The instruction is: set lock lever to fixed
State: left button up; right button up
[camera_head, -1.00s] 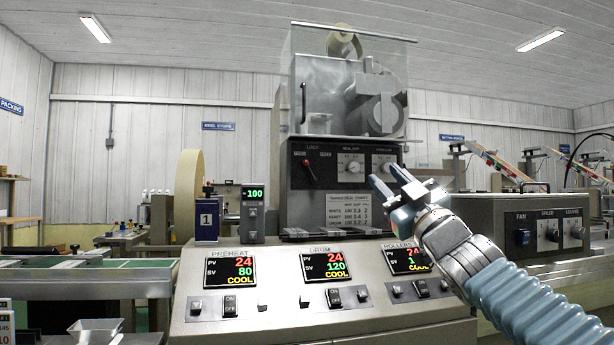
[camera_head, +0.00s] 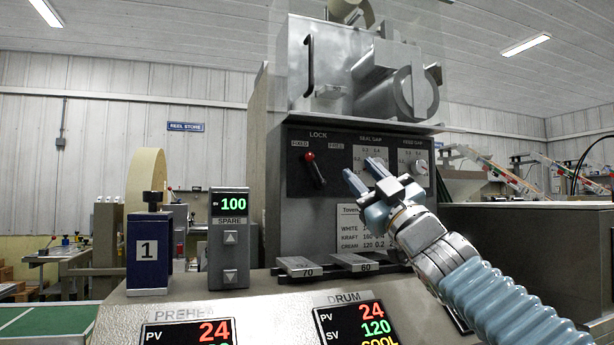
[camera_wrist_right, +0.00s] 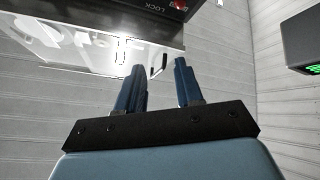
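The lock lever (camera_head: 316,170) has a red knob and a dark stem. It sits under the word LOCK on the dark panel (camera_head: 345,196), with its knob tilted up and left. A small label (camera_head: 300,143) is above left of the knob and another (camera_head: 336,145) is to its right; their words are hard to read. My right gripper (camera_head: 362,172) is open and empty, right of the lever in the head view and apart from it. The right wrist view shows its two fingers (camera_wrist_right: 158,78) spread, with the LOCK lettering and a bit of red at the top edge. My left gripper is not in view.
Seal gap (camera_head: 374,163) and feed gap (camera_head: 420,167) knobs are right of the lever. Below are a chart (camera_head: 350,226) and metal blocks (camera_head: 297,267) marked 70 and 60. A blue box (camera_head: 148,250) and a spare display (camera_head: 229,240) stand left on the console.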

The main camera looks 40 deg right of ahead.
jog(key=p, duration=0.2)
send_near(315, 166)
jog(key=x, duration=0.5)
jog(key=shift+w, duration=0.25)
jog(key=shift+p+x, duration=0.5)
jog(key=shift+x, duration=0.3)
jog(key=shift+w+d+r, duration=0.1)
jog(key=shift+w+r, duration=0.3)
jog(key=shift+c, duration=0.5)
grip_shut()
jog(key=shift+s, duration=0.1)
jog(key=shift+s+r, duration=0.1)
jog(key=shift+r, duration=0.05)
